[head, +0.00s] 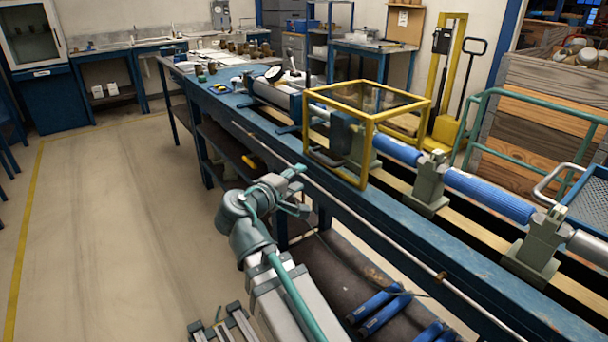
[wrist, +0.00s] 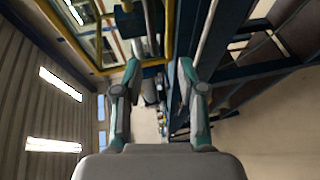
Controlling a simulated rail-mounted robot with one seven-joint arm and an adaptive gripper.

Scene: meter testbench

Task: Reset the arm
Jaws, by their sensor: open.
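My arm reaches up from the bottom of the head view, on the near side of the blue testbench (head: 400,240). My gripper (head: 303,190) is at its end, in front of the bench edge and left of the yellow-framed box. In the wrist view my gripper (wrist: 160,75) shows two fingers spread wide apart, with nothing between them. It is open and empty. It touches nothing that I can make out.
A yellow-framed clear box (head: 366,125) stands on the bench over part of the pipe line. Blue pipes (head: 487,196) run along the bench on grey-green supports (head: 430,180). Blue-handled tools (head: 380,307) lie low at the front. The floor (head: 120,220) at left is clear.

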